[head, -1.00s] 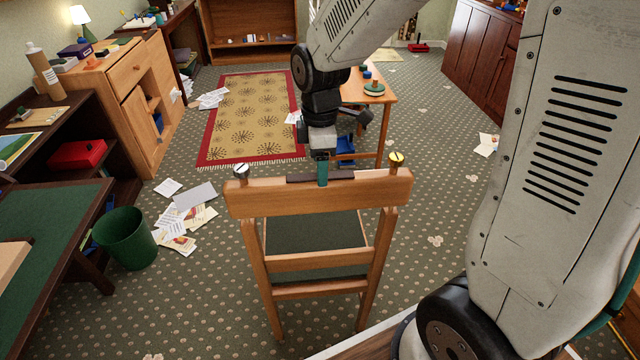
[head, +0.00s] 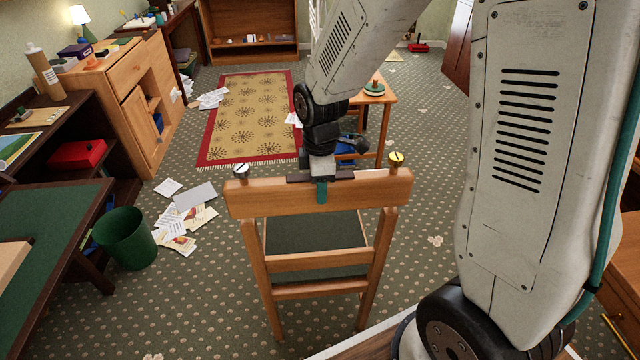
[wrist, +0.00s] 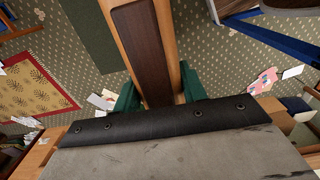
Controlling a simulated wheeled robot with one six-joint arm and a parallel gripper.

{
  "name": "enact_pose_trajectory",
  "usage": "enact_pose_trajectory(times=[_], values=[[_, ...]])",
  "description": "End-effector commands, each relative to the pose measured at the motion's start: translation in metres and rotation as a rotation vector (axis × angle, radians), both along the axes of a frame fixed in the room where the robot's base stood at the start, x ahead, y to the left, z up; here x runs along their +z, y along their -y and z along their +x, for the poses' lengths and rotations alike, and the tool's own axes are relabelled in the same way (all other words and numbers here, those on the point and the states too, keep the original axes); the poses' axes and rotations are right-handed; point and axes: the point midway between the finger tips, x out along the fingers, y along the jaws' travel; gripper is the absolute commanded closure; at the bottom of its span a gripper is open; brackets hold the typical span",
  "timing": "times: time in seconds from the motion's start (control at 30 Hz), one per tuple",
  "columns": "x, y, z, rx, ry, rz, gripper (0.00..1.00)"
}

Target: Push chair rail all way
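The wooden chair (head: 300,262) stands upright with its back towards me and a dark green seat (head: 315,232). Its top rail (head: 260,200) carries a dark strip (head: 340,175) on its upper edge, a silver knob (head: 241,171) at the left end and a brass knob (head: 397,158) at the right end. My gripper (head: 321,190) is down over the rail's middle, one teal finger showing on its near face. In the wrist view the fingers stand apart on either side of the rail (wrist: 110,12). Whether they touch it is unclear.
A green bin (head: 125,238) and scattered papers (head: 190,205) lie left of the chair. A green-topped desk (head: 50,225) stands further left. A small wooden table (head: 378,97) stands behind, near a red-bordered rug (head: 245,110). Carpet beside the chair is partly clear.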

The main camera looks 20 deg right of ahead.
Motion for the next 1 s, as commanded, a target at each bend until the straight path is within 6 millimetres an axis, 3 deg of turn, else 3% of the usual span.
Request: enact_pose_trajectory(times=[0.3,0.53,0.57,0.63,1.0], values=[[-0.025,0.000,0.000,0.000,-0.002,0.000,0.81],[-0.025,0.000,0.000,-0.001,0.000,-0.001,0.81],[-0.025,0.000,0.000,-0.001,0.000,-0.001,0.53],[-0.024,0.000,0.000,0.000,0.000,0.000,0.36],[-0.017,0.000,0.001,0.000,0.002,-0.001,0.36]])
